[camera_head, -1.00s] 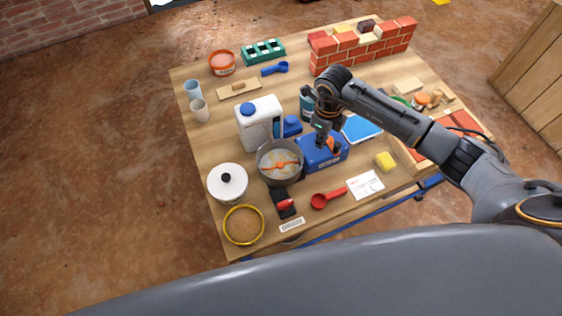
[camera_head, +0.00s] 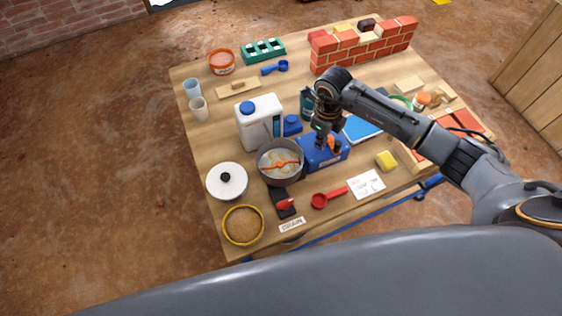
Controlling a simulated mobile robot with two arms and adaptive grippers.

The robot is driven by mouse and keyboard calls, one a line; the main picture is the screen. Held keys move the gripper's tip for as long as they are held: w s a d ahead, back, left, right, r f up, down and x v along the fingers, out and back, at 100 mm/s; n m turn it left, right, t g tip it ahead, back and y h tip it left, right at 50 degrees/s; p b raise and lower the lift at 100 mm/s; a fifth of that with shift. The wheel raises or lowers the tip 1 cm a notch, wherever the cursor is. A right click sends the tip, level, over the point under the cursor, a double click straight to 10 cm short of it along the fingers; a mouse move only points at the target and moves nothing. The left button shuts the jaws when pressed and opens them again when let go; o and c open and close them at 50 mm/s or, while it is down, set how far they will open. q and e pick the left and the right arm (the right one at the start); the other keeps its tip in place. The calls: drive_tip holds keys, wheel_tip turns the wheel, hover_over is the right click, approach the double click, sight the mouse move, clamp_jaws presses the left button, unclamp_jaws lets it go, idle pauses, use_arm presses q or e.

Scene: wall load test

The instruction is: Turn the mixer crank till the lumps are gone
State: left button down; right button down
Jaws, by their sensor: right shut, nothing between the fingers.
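The mixer is a grey pot (camera_head: 269,177) beside a blue box (camera_head: 313,162). The pot holds a pale mix with an orange paddle (camera_head: 282,165) lying across it. Light patches show in the mix, but whether they are lumps is too small to tell. An orange part, seemingly the crank (camera_head: 331,142), shows at the top of the blue box. My right gripper (camera_head: 326,140) is shut and empty, pointing down just above the box beside the orange part. I cannot tell whether it touches it. My left gripper is not in view.
A white jug (camera_head: 258,120) with a blue cap stands behind the pot. A white lid (camera_head: 227,181) and a yellow-rimmed sieve (camera_head: 243,225) lie to the left. A red scoop (camera_head: 320,201), a card (camera_head: 367,185) and a yellow sponge (camera_head: 386,160) lie in front. A brick wall (camera_head: 365,48) stands behind.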

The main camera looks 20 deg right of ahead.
drive_tip(key=shift+f+b, duration=0.6)
drive_tip(key=shift+f, duration=0.2)
drive_tip(key=shift+r+p, duration=0.55)
drive_tip(key=shift+r, duration=0.2)
drive_tip(key=shift+d, duration=0.1)
idle(0.4)
